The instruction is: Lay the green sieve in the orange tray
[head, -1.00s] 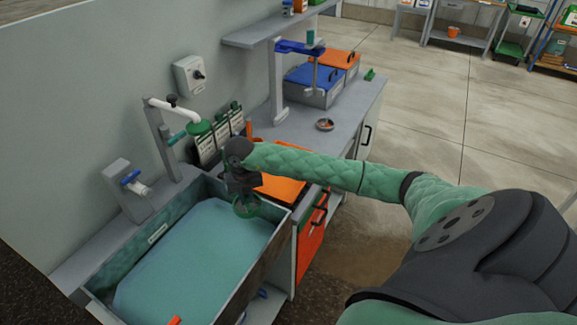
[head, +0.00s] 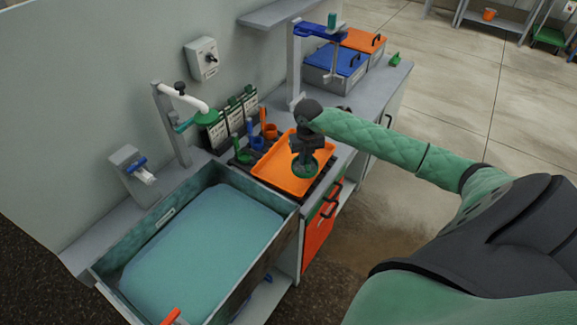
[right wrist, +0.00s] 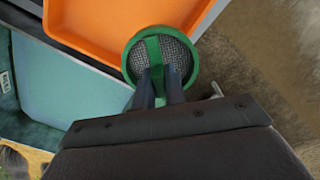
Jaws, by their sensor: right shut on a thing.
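My right gripper (head: 306,160) is shut on the green sieve, a round green rim with grey mesh (head: 306,172). In the head view it overlaps the right front part of the orange tray (head: 270,178). In the right wrist view the sieve (right wrist: 172,48) hangs at the fingertips (right wrist: 160,88), in front of the tray's corner and edge (right wrist: 110,28). The tray lies flat on the counter beside the water basin and looks empty. I cannot tell the sieve's exact height above it. My left gripper is not in view.
A basin of teal water (head: 200,250) is left of the tray. Green, blue and orange ladles (head: 256,140) stand behind the tray against the wall. A blue-armed stand (head: 296,65) and blue and orange lidded boxes (head: 335,65) are farther back. The floor at right is open.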

